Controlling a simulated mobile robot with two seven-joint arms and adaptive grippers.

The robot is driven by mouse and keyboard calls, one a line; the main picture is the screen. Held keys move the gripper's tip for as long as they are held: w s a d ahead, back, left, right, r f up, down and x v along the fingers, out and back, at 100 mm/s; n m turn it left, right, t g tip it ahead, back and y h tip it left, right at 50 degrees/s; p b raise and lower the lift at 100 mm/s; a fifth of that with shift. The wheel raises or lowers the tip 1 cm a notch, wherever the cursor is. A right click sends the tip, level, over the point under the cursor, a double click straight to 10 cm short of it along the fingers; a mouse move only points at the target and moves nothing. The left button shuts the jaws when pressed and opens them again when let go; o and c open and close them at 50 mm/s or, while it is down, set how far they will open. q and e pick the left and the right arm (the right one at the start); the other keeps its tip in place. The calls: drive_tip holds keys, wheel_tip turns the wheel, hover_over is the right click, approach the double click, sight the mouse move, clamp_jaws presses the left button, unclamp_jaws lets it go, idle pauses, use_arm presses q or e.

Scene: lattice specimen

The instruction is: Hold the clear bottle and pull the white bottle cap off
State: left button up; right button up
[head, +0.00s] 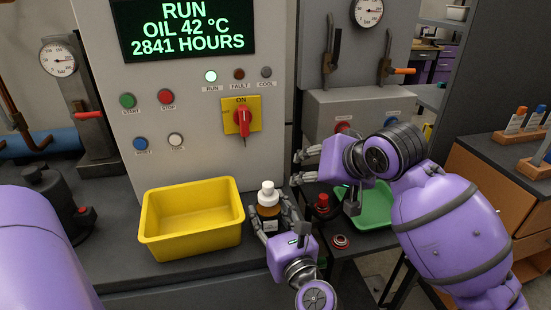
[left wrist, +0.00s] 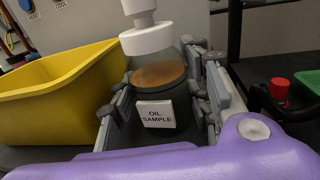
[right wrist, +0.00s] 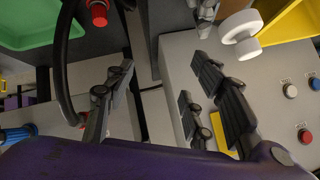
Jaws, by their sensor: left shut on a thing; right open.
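The clear bottle (head: 269,211) stands upright on the dark bench, with brown oil inside and an "OIL SAMPLE" label; it fills the middle of the left wrist view (left wrist: 160,84). Its white cap (head: 267,191) sits on top and also shows in the left wrist view (left wrist: 147,38). My left gripper (head: 270,218) is shut on the bottle's body, one finger on each side, below the cap. My right gripper (head: 299,168) is open and empty, right of and above the cap. In the right wrist view the cap (right wrist: 241,34) lies beyond the fingers, not between them.
A yellow bin (head: 160,247) stands just left of the bottle. The grey control panel (head: 190,165) rises close behind, with a red-handled switch (head: 242,116). A green tray (head: 376,220) and a red-topped button (head: 322,203) are on the right, under my right arm.

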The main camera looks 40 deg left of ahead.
sight(272, 193)
drive_tip(key=s+a+r+n+g+h, duration=0.1)
drive_tip(key=s+a+r+n+h, duration=0.15)
drive_tip(key=s+r+h, duration=0.7)
drive_tip(key=a+f+y, duration=0.1)
drive_tip(key=f, duration=0.2)
drive_tip(key=f+y, duration=0.1)
drive_tip(key=f, duration=0.3)
drive_tip(key=a+f+y, duration=0.1)
drive_tip(key=f+y, duration=0.1)
drive_tip(key=f, duration=0.2)
drive_tip(key=shift+w+a+f, duration=0.2)
drive_tip(key=shift+w+a, duration=0.15)
drive_tip(key=shift+c, duration=0.4)
drive_tip(key=c, duration=0.8)
drive_tip(key=shift+d, duration=0.1)
drive_tip(key=shift+c, duration=1)
drive_tip(key=o, duration=0.4)
drive_tip(key=shift+w, duration=0.1)
drive_tip(key=c, duration=0.4)
